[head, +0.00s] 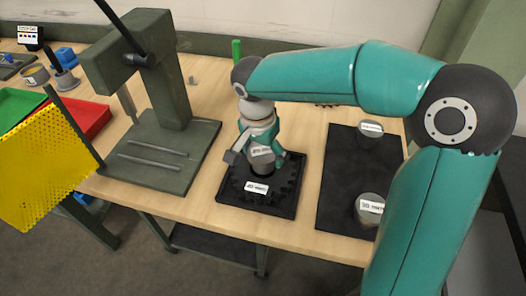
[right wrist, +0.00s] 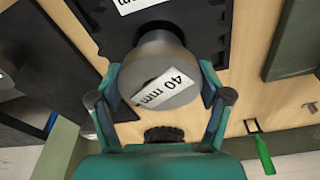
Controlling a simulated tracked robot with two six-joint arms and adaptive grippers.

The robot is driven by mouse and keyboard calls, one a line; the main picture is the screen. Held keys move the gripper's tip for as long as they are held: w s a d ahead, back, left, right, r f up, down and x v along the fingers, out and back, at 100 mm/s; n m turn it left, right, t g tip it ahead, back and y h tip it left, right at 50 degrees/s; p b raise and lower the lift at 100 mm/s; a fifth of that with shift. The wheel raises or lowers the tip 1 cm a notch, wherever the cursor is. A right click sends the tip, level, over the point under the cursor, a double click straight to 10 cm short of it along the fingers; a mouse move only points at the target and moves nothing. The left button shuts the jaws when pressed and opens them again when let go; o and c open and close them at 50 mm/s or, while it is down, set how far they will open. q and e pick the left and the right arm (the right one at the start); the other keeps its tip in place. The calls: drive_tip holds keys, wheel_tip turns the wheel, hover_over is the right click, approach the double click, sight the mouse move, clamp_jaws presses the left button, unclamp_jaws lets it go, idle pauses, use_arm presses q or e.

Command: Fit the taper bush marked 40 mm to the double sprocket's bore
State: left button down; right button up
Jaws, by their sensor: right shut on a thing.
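The taper bush (right wrist: 183,96), a grey cylinder with a "40 mm" label, is between the fingers of my right gripper (right wrist: 167,98), which is shut on it. In the head view the bush (head: 262,162) is upright over the dark toothed sprocket (head: 285,188), which lies flat in a black tray (head: 228,190) and carries a white label. The gripper and bush hide the bore. I cannot tell whether the bush's lower end is in the bore or just above it. My left gripper is not in view.
Two other labelled grey bushes, one at the back (head: 370,128) and one at the front (head: 370,205), stand on a black mat (head: 345,165) to the right. A green press (head: 160,150) stands left of the tray. A yellow mesh panel (head: 45,165) is far left.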

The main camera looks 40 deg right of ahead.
sight(259, 156)
drive_tip(key=shift+f+b, duration=1.8)
drive_tip(key=shift+f, duration=0.2)
drive_tip(key=o, duration=1.7)
drive_tip(key=shift+c, duration=0.2)
drive_tip(key=r, duration=0.4)
drive_tip(key=a+r, duration=0.1)
drive_tip(key=r, duration=0.7)
drive_tip(key=shift+s+a, duration=0.35)
